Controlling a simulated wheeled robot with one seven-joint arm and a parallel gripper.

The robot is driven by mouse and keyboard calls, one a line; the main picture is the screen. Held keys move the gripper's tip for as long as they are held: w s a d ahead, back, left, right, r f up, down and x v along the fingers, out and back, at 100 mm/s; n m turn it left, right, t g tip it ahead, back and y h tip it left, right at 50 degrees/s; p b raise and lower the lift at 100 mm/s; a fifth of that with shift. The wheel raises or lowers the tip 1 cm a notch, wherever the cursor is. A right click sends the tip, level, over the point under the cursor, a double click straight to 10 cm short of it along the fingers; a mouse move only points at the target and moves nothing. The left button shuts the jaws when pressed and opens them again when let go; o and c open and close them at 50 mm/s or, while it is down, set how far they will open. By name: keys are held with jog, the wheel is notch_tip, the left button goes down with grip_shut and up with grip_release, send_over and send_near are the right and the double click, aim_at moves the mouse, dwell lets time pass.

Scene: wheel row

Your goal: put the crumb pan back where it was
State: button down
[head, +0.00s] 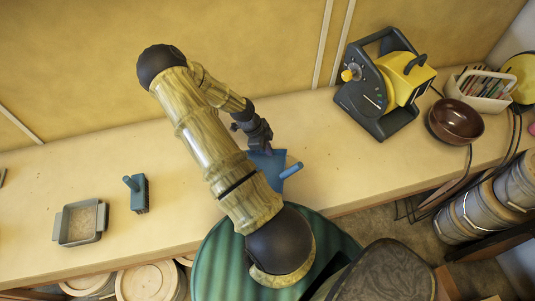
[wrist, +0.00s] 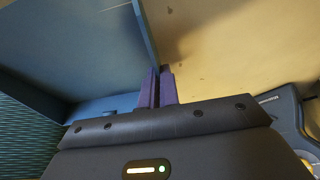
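The crumb pan is a blue pan (head: 265,172) with a lighter blue handle (head: 291,171) pointing right, seen in the head view near the middle of the bench, partly behind my arm. My gripper (head: 267,149) is at its far edge. In the wrist view the purple fingers of my gripper (wrist: 157,87) are closed together on the thin wall of the blue pan (wrist: 85,45), which fills the upper left. I cannot tell whether the pan touches the bench.
A blue brush (head: 139,193) and a grey-blue two-handled tray (head: 101,222) with a brown, grainy inside are at the left. A yellow and black machine (head: 385,85), a brown bowl (head: 455,121) and a white caddy (head: 484,103) are at the right. The bench (head: 185,200) is clear beside the brush.

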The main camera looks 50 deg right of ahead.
jog(key=shift+f, duration=0.1)
jog(key=shift+f+p, duration=0.5)
jog(key=shift+f, duration=1.3)
jog(key=shift+f, duration=0.15)
jog(key=c, duration=1.6)
grip_release()
jog(key=shift+c, duration=0.2)
jog(key=b+v, duration=0.2)
jog(key=v, duration=1)
jog(key=shift+r, duration=0.25)
